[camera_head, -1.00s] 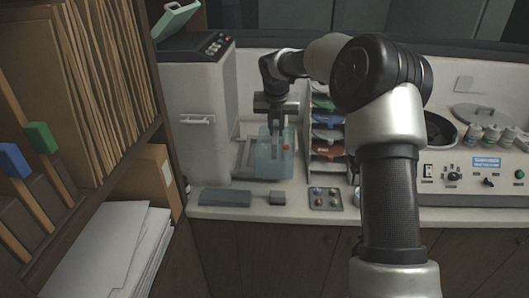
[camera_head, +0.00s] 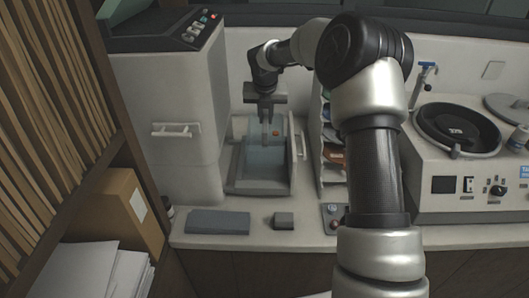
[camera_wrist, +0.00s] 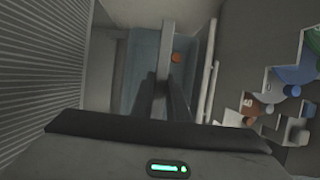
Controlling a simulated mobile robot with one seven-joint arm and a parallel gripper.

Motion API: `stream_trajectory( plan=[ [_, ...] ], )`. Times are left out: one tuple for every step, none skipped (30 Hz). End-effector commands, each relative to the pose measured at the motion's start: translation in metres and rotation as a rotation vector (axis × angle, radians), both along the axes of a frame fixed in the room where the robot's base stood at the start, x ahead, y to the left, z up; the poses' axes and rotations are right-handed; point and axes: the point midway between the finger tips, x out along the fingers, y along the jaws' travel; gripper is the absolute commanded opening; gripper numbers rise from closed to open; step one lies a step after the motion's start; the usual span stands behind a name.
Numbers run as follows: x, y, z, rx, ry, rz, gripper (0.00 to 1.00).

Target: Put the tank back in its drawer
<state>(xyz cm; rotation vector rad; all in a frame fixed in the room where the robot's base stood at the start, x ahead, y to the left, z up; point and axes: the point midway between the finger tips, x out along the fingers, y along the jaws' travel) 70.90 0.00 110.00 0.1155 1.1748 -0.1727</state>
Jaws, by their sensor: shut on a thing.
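The tank (camera_head: 257,158) is a translucent blue box with a small orange spot on it. My gripper (camera_head: 266,143) points down from above and is shut on the tank's upper part. The drawer (camera_head: 287,184) is a shallow grey tray pulled out beside the white machine, with a pale handle bar along its right side. The tank is over the drawer's interior, seemingly within its walls; I cannot tell whether it touches the floor. In the wrist view the tank (camera_wrist: 143,65) lies around my gripper (camera_wrist: 164,82), with the drawer's pale bar to its right.
The tall white machine (camera_head: 165,95) stands close on the left. A rack of coloured trays (camera_head: 333,145) is close on the right, partly behind my arm.

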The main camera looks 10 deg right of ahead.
Motion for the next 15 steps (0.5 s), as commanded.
stream_trajectory(
  plan=[
    [-0.001, 0.001, -0.01, 0.0, 0.003, 0.002, 0.0],
    [-0.001, 0.001, -0.014, 0.0, 0.003, 0.001, 0.0],
    [0.0, 0.001, -0.02, 0.001, 0.003, 0.0, 0.0],
    [0.0, 0.001, -0.024, 0.0, 0.002, 0.0, 0.0],
    [0.0, 0.001, -0.027, 0.0, 0.002, 0.0, 0.0],
    [0.0, 0.001, -0.029, 0.0, 0.002, 0.0, 0.0],
    [0.0, 0.0, -0.031, 0.0, 0.001, 0.0, 0.0],
    [0.0, 0.001, -0.033, 0.0, 0.001, 0.0, 0.0],
    [0.0, 0.001, -0.036, 0.001, 0.001, 0.001, 0.0],
    [0.0, 0.001, -0.039, 0.001, 0.001, 0.001, 0.0],
    [0.0, 0.0, -0.043, 0.0, 0.002, 0.001, 0.0],
    [-0.001, 0.0, -0.049, 0.0, 0.003, 0.0, 0.0],
    [-0.001, 0.0, -0.055, 0.0, 0.004, 0.0, 0.0],
    [-0.001, 0.0, -0.06, 0.001, 0.004, 0.0, 0.0],
    [-0.001, 0.001, -0.066, 0.001, 0.004, 0.0, 0.0]
  ],
)
